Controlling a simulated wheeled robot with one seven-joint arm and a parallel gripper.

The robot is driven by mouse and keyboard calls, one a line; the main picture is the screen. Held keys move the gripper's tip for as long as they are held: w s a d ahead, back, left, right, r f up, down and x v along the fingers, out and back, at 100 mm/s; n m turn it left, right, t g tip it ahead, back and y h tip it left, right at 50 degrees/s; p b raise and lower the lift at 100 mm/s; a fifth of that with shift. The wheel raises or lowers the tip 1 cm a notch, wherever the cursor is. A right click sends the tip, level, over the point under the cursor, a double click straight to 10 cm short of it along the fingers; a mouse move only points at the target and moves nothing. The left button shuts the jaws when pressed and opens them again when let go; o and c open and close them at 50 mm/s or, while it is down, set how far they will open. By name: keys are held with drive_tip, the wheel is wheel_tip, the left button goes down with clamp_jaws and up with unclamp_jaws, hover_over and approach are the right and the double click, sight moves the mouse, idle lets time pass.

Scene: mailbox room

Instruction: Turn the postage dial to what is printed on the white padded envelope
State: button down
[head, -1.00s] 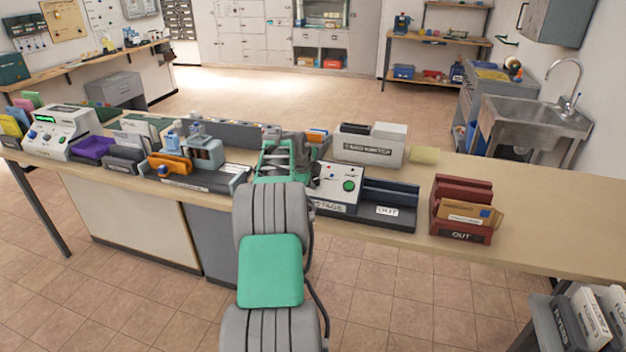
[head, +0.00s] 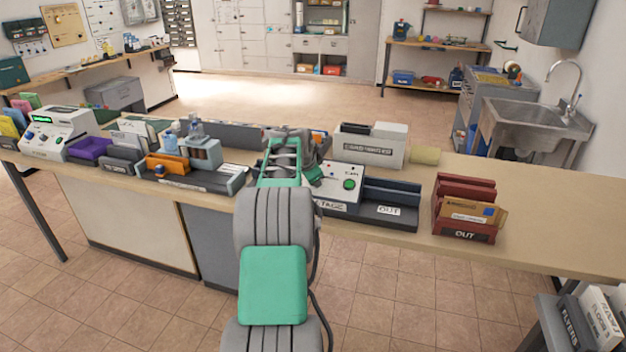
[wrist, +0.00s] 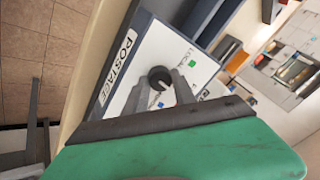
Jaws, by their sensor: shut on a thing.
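The white postage machine (head: 343,187) stands on the counter, its left part hidden behind my arm in the head view. In the wrist view its white face (wrist: 137,60) carries a POSTAGE label, a green mark and a dark round dial knob (wrist: 159,77) with a pale pointer line. My gripper (wrist: 162,90) has its two grey fingers on either side of the knob, shut on it. The printing around the dial is too small to read. I cannot make out a white padded envelope for certain in either view.
A dark tray marked OUT (head: 388,213) adjoins the machine on the right. Further right stands a red OUT rack (head: 463,232) with a brown envelope. A grey-white box (head: 368,150) is behind. A scale (head: 60,132) is far left. The counter's right end is clear.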

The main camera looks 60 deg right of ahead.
drive_tip(key=n, duration=0.7)
drive_tip(key=shift+r+n, duration=0.1)
drive_tip(key=shift+n, duration=0.2)
drive_tip(key=n+p, duration=0.1)
drive_tip(key=n, duration=0.2)
drive_tip(key=n+y+p, duration=0.1)
drive_tip(key=n, duration=0.2)
drive_tip(key=shift+n+t, duration=0.3)
drive_tip(key=shift+n, duration=0.1)
drive_tip(key=c, duration=1)
unclamp_jaws()
drive_tip(key=shift+c, duration=0.2)
drive_tip(key=shift+s, duration=0.1)
drive_tip(key=b+v, duration=0.1)
drive_tip(key=v, duration=0.6)
drive_tip(key=shift+a+r, duration=0.25)
